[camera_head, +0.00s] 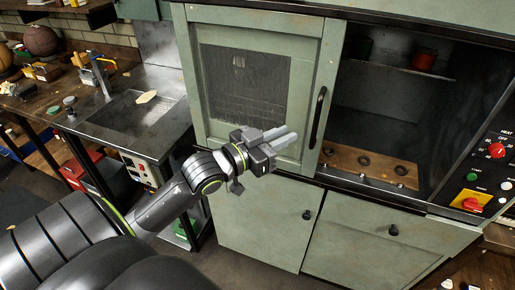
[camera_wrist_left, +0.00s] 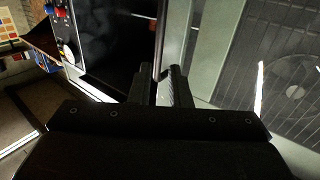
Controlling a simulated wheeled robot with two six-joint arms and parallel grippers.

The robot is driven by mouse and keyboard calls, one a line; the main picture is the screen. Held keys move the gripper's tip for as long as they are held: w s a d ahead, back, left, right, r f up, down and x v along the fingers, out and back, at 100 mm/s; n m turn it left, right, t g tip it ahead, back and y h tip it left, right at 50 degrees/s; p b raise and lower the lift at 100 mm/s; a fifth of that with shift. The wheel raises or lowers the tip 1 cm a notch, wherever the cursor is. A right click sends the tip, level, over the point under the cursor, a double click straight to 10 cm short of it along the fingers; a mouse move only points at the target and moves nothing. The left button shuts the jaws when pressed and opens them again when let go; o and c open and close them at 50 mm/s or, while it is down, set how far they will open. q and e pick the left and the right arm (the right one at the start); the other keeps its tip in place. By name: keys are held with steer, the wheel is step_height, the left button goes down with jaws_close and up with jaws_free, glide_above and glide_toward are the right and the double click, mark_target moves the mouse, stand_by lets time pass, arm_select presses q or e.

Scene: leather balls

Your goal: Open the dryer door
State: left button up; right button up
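The dryer door (camera_head: 307,60) is a green framed panel with a dark mesh window (camera_head: 245,85), covering the left of the cabinet. Its black upright handle (camera_head: 318,117) is on the door's right edge. My left gripper (camera_head: 288,138) is in front of the door's lower right part, left of the handle in the head view. In the left wrist view its two fingers (camera_wrist_left: 160,85) are apart, with the lower end of the handle (camera_wrist_left: 163,40) showing between or just beyond them. Contact cannot be told. My right gripper is not in view.
Right of the door the dark cabinet interior (camera_head: 385,110) is open, with a red pot (camera_head: 424,59) and a wooden board (camera_head: 370,165). A control panel (camera_head: 487,165) is at the far right. A metal sink counter (camera_head: 135,120) stands left. Green drawers (camera_head: 262,222) are below.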

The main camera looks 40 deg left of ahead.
arm_select(q)
steer(key=p+v, duration=0.1)
steer(key=v, duration=0.5)
steer(key=shift+s+p, duration=0.3)
steer(key=shift+s, duration=0.1)
